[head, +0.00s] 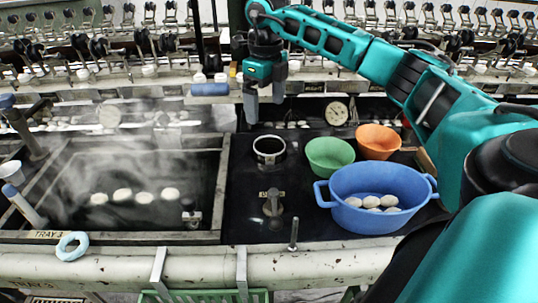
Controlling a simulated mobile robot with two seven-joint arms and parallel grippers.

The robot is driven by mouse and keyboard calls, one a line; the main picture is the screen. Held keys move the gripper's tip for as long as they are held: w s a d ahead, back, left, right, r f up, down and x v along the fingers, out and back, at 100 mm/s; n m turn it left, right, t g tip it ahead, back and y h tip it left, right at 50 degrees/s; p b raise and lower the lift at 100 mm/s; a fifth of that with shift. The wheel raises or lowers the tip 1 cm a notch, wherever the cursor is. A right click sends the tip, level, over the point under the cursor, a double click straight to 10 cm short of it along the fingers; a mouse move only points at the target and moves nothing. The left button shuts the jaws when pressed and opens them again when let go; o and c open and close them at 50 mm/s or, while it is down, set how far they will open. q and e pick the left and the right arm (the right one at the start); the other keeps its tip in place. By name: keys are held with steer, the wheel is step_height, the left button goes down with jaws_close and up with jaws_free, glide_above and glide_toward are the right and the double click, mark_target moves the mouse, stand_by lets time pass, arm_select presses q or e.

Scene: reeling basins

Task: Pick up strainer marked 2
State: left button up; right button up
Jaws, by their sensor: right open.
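No number 2 is readable on anything, so I cannot tell which thing is the strainer marked 2. A round metal-rimmed vessel (270,150) with a dark inside stands on the black counter, its marking too small to read. My right gripper (265,106) is open and points down, above and behind that vessel, near the back ledge. Nothing shows between its fingers. A blue cylinder (210,89) lies on the ledge to its left. My left gripper is not in view.
A green bowl (330,155), an orange bowl (378,141) and a blue tub (375,212) with white cocoons stand on the right. A steaming basin (130,215) with cocoons is on the left. A metal fitting (273,203) and a post (293,234) rise in front.

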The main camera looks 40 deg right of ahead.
glide_above(268, 139)
steer(key=s+a, duration=0.2)
steer(key=a, duration=0.1)
step_height(268, 139, down, 5)
steer(key=shift+s+d+f+b, duration=0.1)
steer(key=shift+f+b, duration=0.05)
steer(key=shift+f, duration=0.8)
steer(key=shift+s+d+f+b, duration=0.1)
steer(key=shift+d+f, duration=0.05)
steer(key=shift+f, duration=0.85)
steer(key=shift+s+d+f+b, duration=0.1)
steer(key=shift+f+b, duration=0.05)
steer(key=shift+f, duration=0.8)
steer(key=shift+c, duration=0.2)
steer(key=c, duration=1.3)
steer(key=shift+r, duration=0.15)
